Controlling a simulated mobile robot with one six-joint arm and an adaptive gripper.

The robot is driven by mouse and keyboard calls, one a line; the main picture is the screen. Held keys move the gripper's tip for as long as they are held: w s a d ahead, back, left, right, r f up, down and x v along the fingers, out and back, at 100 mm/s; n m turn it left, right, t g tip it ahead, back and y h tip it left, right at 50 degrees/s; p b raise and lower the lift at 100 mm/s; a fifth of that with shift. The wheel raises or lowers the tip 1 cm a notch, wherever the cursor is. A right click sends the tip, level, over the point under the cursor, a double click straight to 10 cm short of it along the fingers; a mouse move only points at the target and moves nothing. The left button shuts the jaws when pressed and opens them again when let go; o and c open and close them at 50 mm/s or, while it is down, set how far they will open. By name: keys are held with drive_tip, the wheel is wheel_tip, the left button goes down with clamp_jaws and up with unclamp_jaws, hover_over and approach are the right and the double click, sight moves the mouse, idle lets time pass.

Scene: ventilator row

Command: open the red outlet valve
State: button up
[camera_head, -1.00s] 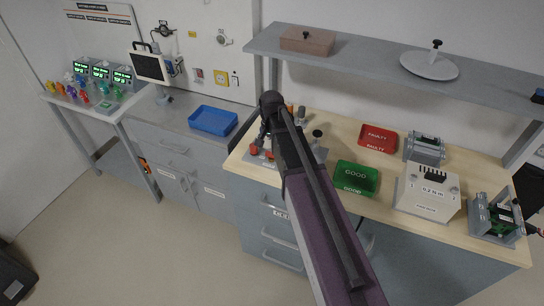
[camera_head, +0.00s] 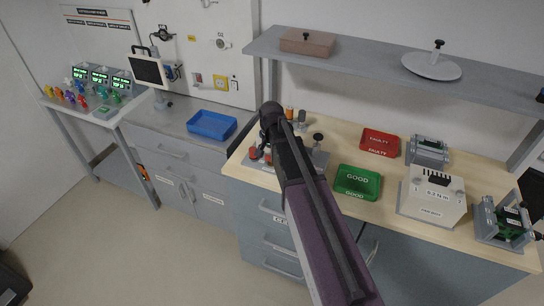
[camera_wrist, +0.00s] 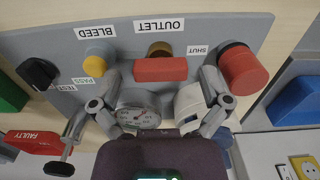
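The red outlet valve (camera_wrist: 160,70) is a red bar handle on a brass stem, beside the OUTLET label on a grey plate (camera_wrist: 225,27) in the wrist view. It lies crosswise between the fingertips of my gripper (camera_wrist: 159,82). My gripper is open, one finger on each side of the handle, with a visible gap at both ends. I cannot tell whether the fingertips are level with the handle. A dial gauge (camera_wrist: 138,112) sits between the fingers. In the head view my arm hides the valve and most of my gripper.
On the plate, a yellow knob (camera_wrist: 96,65) is left of the handle, a black knob (camera_wrist: 38,73) farther left, and a large red knob (camera_wrist: 243,70) close to the right finger. Green (camera_head: 358,182) and red (camera_head: 380,142) trays stand on the bench. A shelf (camera_head: 365,60) runs above.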

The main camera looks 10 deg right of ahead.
drive_tip(key=c, duration=0.8)
drive_tip(key=shift+n, duration=0.3)
drive_tip(key=n, duration=0.3)
drive_tip(key=shift+n, duration=0.4)
drive_tip(key=n, duration=0.4)
drive_tip(key=shift+s+n, duration=0.1)
drive_tip(key=shift+n, duration=0.2)
drive_tip(key=n, duration=0.4)
drive_tip(key=shift+n, duration=2.5)
